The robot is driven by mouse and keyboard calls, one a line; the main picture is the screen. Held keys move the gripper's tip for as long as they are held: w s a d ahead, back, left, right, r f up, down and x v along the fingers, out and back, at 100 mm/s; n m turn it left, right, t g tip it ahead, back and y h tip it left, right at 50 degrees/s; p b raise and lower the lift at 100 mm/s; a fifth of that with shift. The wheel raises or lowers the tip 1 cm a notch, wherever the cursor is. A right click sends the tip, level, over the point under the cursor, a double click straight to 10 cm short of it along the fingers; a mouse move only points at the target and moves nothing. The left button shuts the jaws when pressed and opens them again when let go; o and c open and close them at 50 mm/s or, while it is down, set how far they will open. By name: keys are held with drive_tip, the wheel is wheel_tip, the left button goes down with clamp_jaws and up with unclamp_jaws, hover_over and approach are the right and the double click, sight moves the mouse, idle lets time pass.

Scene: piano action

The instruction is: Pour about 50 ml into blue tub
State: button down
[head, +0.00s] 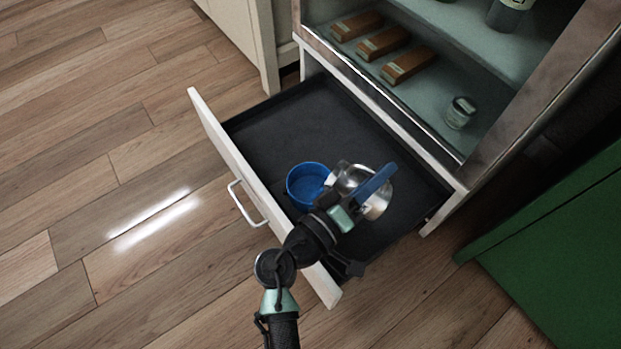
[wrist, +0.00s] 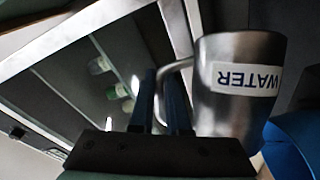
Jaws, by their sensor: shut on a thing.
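The blue tub (head: 296,190) sits in the open drawer, and part of its blue wall fills the lower right corner of the wrist view (wrist: 290,152). A shiny metal jug (head: 350,176) is just right of the tub, close to its rim. In the wrist view the jug (wrist: 236,115) shows a white label reading WATER. My gripper (wrist: 162,92) is shut on the jug's handle, with its dark blue fingers on both sides. In the head view my gripper (head: 374,184) partly covers the jug. The jug's contents and exact tilt cannot be told.
The dark-floored drawer (head: 285,120) has free room behind and left of the tub. Its pale front has a handle (head: 245,203). Above it, a glass-fronted cabinet holds several brown blocks (head: 383,43) and a small glass jar (head: 460,112). A green box-like unit (head: 560,245) stands at right.

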sight(390, 195)
drive_tip(key=shift+w+a+r+n, duration=0.1)
drive_tip(key=shift+a+r+n, duration=0.15)
drive_tip(key=shift+r+n, duration=0.1)
idle(0.5)
drive_tip(key=shift+w+a+r+n+t, duration=0.25)
drive_tip(key=shift+a+n+t, duration=0.1)
drive_tip(key=shift+a, duration=0.25)
idle(0.5)
drive_tip(key=d+f+m, duration=0.1)
drive_tip(key=m, duration=0.1)
drive_tip(key=s+d+f+m+g+y, duration=0.1)
drive_tip(key=d+m, duration=0.1)
drive_tip(key=shift+s+d, duration=0.2)
drive_tip(key=shift+d, duration=0.1)
drive_tip(key=shift+s+d+f+m+g+y+b, duration=0.15)
drive_tip(key=shift+f+m+b, duration=0.1)
drive_tip(key=shift+f, duration=0.2)
drive_tip(key=shift+d+f+m+y+b, duration=0.1)
drive_tip(key=shift+d+f+m+b, duration=0.15)
drive_tip(key=shift+f, duration=0.2)
drive_tip(key=shift+s+d+f+m+g+y+b, duration=0.1)
drive_tip(key=shift+f+m+y+b, duration=0.15)
drive_tip(key=shift+f, duration=0.2)
drive_tip(key=shift+d, duration=0.1)
drive_tip(key=shift+m, duration=0.25)
idle(0.3)
